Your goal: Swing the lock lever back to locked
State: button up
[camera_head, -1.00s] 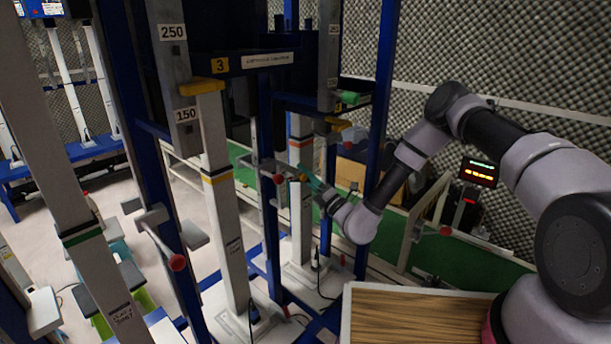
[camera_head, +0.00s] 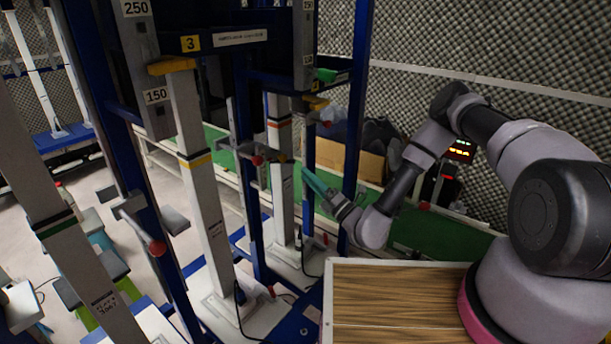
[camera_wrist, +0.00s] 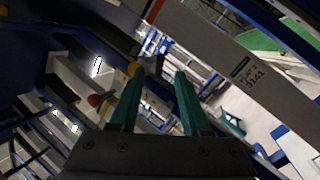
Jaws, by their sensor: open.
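My gripper (camera_head: 305,172) has green fingers, which are apart and empty, just right of this lever. I see no clear contact. I cannot tell the lever's lock position.
A wood-topped surface (camera_head: 400,300) lies below my arm.

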jog(key=c, duration=0.4)
jog(key=shift+w+r+n+g+y, duration=0.15)
jog(key=shift+n+g+y, duration=0.15)
jog(key=shift+n, duration=0.5)
grip_shut()
jog(key=w+d+r+n+g+h, duration=0.1)
jog(key=w+d+n+g, duration=0.25)
jog(key=n, duration=1.25)
jog(key=w+d+r+n+g+h, duration=0.1)
jog(key=w+d+r+n+g, duration=0.3)
jog(key=n, duration=1.1)
jog(key=s+a+f, duration=0.2)
jog(key=a, duration=0.9)
jog(key=shift+a+f+g, duration=0.2)
jog(key=shift+g, duration=0.15)
